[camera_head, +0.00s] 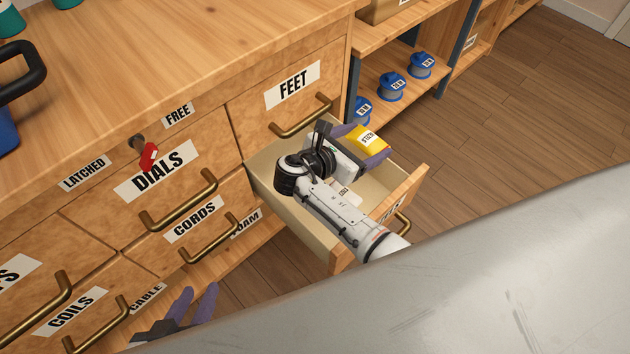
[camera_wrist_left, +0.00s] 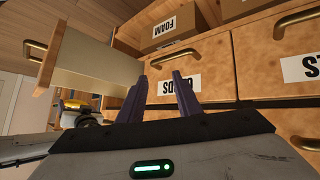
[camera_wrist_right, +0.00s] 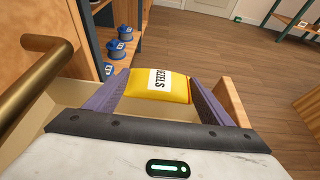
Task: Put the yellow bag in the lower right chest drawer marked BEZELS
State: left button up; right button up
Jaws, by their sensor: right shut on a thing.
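The yellow bag (camera_head: 368,138) has a white label; in the right wrist view (camera_wrist_right: 160,85) the label reads BEZELS. My right gripper (camera_head: 362,145) is shut on the bag and holds it over the open lower right drawer (camera_head: 300,215), towards its far side. The drawer's front label is mostly hidden by my right arm. A small pale tag or item (camera_head: 345,192) shows inside it. My left gripper (camera_head: 195,303) is empty in front of the lower left drawers, its purple fingers apart; they also show in the left wrist view (camera_wrist_left: 160,92).
The FEET drawer (camera_head: 285,95) above is closed, its brass handle (camera_head: 302,117) overhanging the open drawer. A red-tagged key or latch (camera_head: 148,155) sits between the LATCHED and FREE labels. Shelves with blue spools (camera_head: 390,87) stand beyond the chest. Floor right of the drawer is clear.

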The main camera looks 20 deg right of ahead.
notch_tip(320, 180, down, 10)
jog(key=b, duration=0.5)
jog(key=shift+a+b, duration=0.1)
jog(key=shift+b, duration=0.2)
jog(key=shift+f, duration=0.1)
pick_arm(q)
jog(key=d+f+g, duration=0.1)
jog(key=f, duration=0.1)
jog(key=w+d+f+m+g+h, duration=0.1)
jog(key=d, duration=0.1)
jog(key=shift+w+d+f+m, duration=0.15)
jog(key=shift+f+m, duration=0.15)
jog(key=shift+f, duration=0.1)
pick_arm(e)
jog(key=shift+f+b, duration=0.35)
jog(key=shift+f, duration=0.25)
jog(key=o, duration=0.9)
jog(key=shift+o, duration=0.7)
pick_arm(q)
jog(key=shift+d+f+g, duration=0.1)
jog(key=shift+d+g, duration=0.1)
jog(key=shift+g, duration=0.1)
